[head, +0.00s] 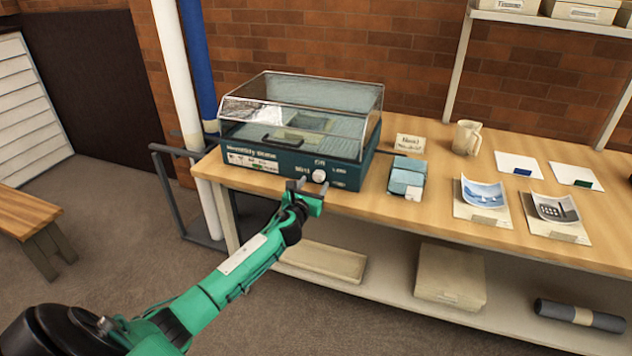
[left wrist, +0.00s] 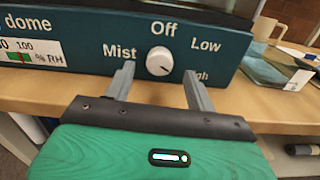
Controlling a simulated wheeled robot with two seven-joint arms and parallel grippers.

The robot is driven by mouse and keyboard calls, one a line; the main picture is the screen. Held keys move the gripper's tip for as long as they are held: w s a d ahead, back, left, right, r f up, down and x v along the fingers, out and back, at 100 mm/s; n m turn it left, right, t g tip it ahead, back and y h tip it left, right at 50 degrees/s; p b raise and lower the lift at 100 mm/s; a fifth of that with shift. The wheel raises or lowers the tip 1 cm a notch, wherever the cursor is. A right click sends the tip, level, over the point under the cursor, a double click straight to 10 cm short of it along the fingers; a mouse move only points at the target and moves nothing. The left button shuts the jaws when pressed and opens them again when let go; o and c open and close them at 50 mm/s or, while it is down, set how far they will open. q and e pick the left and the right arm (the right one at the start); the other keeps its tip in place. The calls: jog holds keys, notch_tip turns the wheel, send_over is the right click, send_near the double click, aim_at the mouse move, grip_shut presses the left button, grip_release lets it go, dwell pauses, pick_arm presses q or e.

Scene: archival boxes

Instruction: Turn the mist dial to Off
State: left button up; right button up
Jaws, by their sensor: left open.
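The humidity dome (head: 300,115) is a teal box with a clear lid, standing on the wooden table. Its mist dial (head: 319,175) is a white round knob on the front panel. In the left wrist view the dial (left wrist: 159,61) sits among the labels Mist, Off, Low and a partly hidden High. My left gripper (head: 308,187) is open in front of the panel. Its fingers (left wrist: 159,75) stand on either side of the dial, apart from it as far as I can see.
The lower shelf holds boxes (head: 450,275) and a dark roll (head: 580,316). Pipes stand at the table's left end.

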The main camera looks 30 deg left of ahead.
aim_at(318, 178)
pick_arm(q)
jog(key=shift+x, duration=1.05)
jog(key=shift+w+a, duration=0.1)
jog(key=shift+w, duration=0.4)
jog(key=shift+c, duration=0.5)
jog(key=c, duration=0.9)
pick_arm(e)
jog(key=shift+w+a+r, duration=0.1)
jog(key=shift+w+r, duration=0.2)
jog(key=shift+r, duration=0.05)
